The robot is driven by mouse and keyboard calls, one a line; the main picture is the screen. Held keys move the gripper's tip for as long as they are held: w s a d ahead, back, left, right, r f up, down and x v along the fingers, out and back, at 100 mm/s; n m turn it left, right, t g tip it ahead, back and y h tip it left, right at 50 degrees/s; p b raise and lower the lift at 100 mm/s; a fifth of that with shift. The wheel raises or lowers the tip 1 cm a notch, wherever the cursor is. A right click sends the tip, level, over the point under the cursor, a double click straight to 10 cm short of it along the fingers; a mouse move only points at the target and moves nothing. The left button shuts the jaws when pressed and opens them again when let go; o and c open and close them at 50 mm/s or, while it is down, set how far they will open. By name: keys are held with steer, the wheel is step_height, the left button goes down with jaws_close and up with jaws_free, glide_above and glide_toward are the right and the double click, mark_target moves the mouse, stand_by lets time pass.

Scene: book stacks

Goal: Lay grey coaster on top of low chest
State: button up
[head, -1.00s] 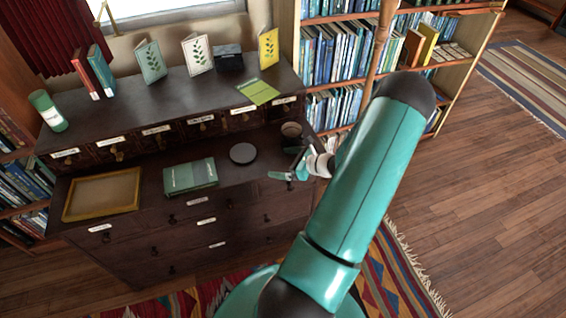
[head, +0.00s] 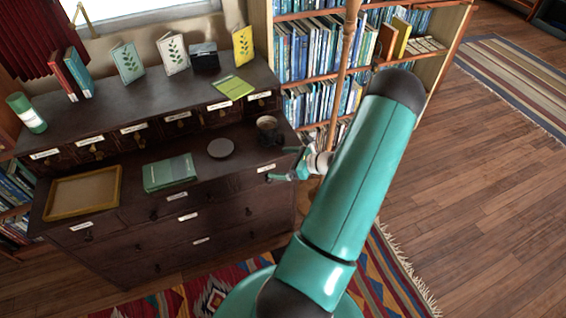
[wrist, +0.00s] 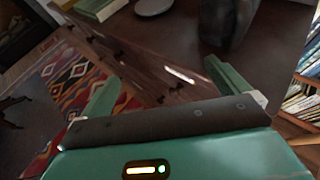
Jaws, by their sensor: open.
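The grey coaster (head: 220,148) is a dark round disc lying flat on the front ledge of a dark wooden chest (head: 150,235) with labelled drawers. Its edge also shows at the top of the wrist view (wrist: 153,6). My gripper (head: 282,164) is open and empty, just off the chest's right front corner, to the right of the coaster and apart from it. In the wrist view, the gripper's spread fingers (wrist: 160,80) have nothing between them.
A dark mug (head: 268,130) stands on the ledge between coaster and gripper. A green book (head: 170,172) and a gold-framed tray (head: 83,193) lie to the left. Cards, books and a green cylinder (head: 27,113) stand on the upper top. A bookcase (head: 310,60) stands behind right.

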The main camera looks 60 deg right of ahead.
steer(key=w+a+r+n+g+y, duration=0.2)
steer(key=w+a+r+n+g, duration=0.2)
steer(key=a+r+n, duration=0.7)
steer(key=w+a+r+n+g+y, duration=0.1)
steer(key=w+a+r+n+g, duration=0.5)
steer(key=a, duration=0.7)
steer(key=s+a+r+n+t+h, duration=0.1)
steer(key=s+a+r+n+h, duration=0.1)
steer(key=s+a+r+n, duration=0.4)
steer(key=s+a+r+n+t+h, duration=0.1)
steer(key=s+a+r+n+h, duration=0.2)
steer(key=s+a+r+n, duration=0.4)
steer(key=a+r+n, duration=0.4)
steer(key=a, duration=0.1)
steer(key=shift+s+a+r, duration=0.15)
steer(key=shift+a+r, duration=0.05)
steer(key=shift+r, duration=0.05)
